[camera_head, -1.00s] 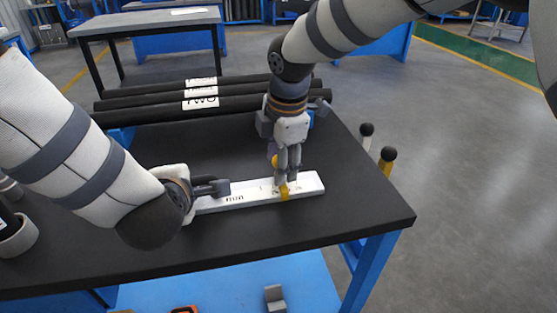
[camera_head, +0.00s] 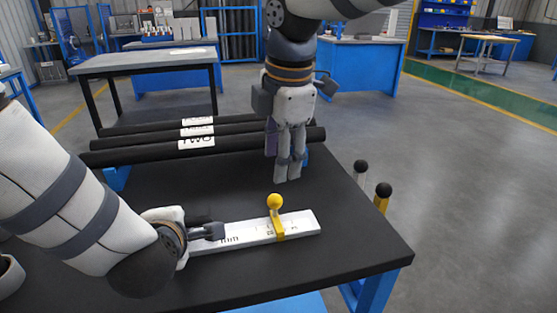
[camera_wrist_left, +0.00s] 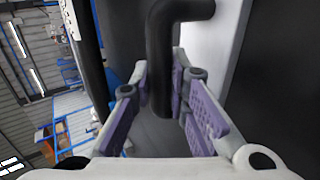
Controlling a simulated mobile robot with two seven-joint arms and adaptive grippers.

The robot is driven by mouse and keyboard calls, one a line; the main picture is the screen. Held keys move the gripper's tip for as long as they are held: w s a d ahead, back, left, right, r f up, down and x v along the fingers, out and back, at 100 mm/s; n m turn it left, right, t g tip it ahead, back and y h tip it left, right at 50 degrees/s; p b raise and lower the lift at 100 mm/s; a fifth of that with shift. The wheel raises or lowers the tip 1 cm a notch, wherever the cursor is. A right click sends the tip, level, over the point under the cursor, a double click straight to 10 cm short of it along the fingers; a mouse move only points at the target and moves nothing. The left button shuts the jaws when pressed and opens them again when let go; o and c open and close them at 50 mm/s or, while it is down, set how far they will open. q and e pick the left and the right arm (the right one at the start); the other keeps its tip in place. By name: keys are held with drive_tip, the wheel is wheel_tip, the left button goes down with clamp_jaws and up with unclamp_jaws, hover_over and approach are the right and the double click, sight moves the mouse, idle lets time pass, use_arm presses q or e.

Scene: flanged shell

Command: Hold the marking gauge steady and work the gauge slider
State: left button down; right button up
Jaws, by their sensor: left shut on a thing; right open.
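The marking gauge (camera_head: 305,223) is a long white bar with black marks, lying on the black table. It also shows as a white strip in the left wrist view (camera_wrist_left: 215,50). The gauge slider (camera_head: 277,217) is a yellow band around the bar, right of its middle, with a round yellow knob on top. My left gripper (camera_head: 207,232) is at the bar's left end, shut on its black bent handle (camera_wrist_left: 162,70), which sits between the purple finger pads. My right gripper (camera_head: 290,178) is open and empty, pointing down behind the slider, apart from it.
Several black rolls (camera_head: 225,143) with white labels lie along the table's back edge. Two posts with black ball tops (camera_head: 383,192) stand beyond the right edge. The black tabletop (camera_head: 345,235) is clear right of the gauge. A grey ring (camera_head: 10,278) is at the left.

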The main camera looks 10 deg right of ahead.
use_arm(q)
drive_tip(key=c, duration=1.5)
unclamp_jaws()
drive_tip(key=shift+o, duration=0.2)
